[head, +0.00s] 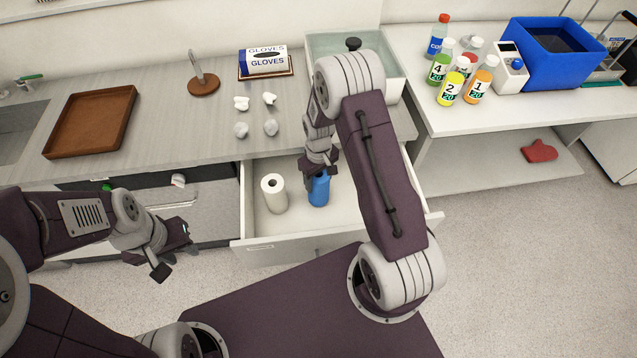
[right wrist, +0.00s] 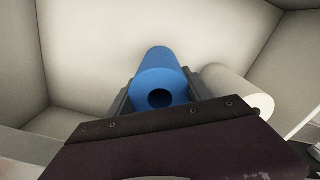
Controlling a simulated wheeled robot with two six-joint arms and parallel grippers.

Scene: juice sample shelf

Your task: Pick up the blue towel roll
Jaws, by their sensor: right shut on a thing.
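The blue towel roll (head: 319,190) stands upright in the open white drawer (head: 345,213). My right gripper (head: 320,169) reaches down over it and is shut on its upper part. In the right wrist view the blue roll (right wrist: 160,77) sits between the two fingers, with its open core facing the camera. A white towel roll (head: 273,193) stands to its left in the drawer and also shows in the right wrist view (right wrist: 238,90). My left gripper (head: 172,256) is empty and apart from the drawer, in front of the counter; its fingers appear spread.
The counter holds a brown tray (head: 91,121), a glove box (head: 264,61), several crumpled white pieces (head: 255,115) and a clear bin (head: 397,84). Juice bottles (head: 451,88) and a blue tub (head: 548,60) stand on the right table. The drawer walls surround my right gripper.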

